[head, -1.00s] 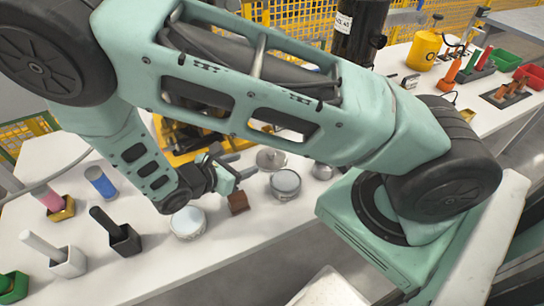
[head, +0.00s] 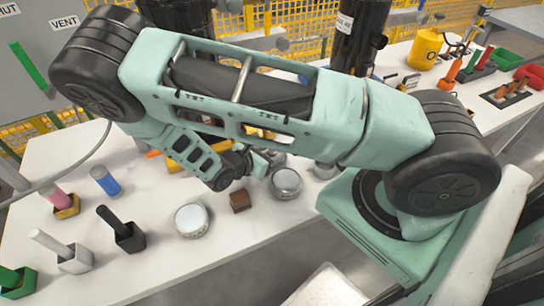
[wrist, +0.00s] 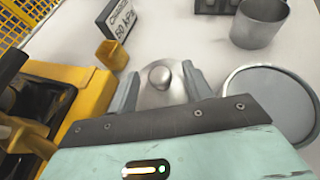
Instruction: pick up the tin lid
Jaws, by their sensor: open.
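The tin lid (wrist: 158,92), a shiny grey metal disc with a round knob, lies on the white table in the wrist view. My gripper (wrist: 160,72) is open above it, with one finger on each side of the knob. I cannot tell whether the fingers touch the lid. In the head view my gripper (head: 262,162) is behind the nearer tin, and my arm mostly hides the lid. A round tin (head: 286,184) stands beside the lid, and it also shows at the right of the wrist view (wrist: 268,95).
Another tin (head: 191,220) and a brown block (head: 240,201) stand nearer on the table. A metal cup (wrist: 258,22), a small sign (wrist: 120,18) and yellow machinery (wrist: 90,95) surround the lid. Several handled tools stand in holders at left, including a black one (head: 128,238).

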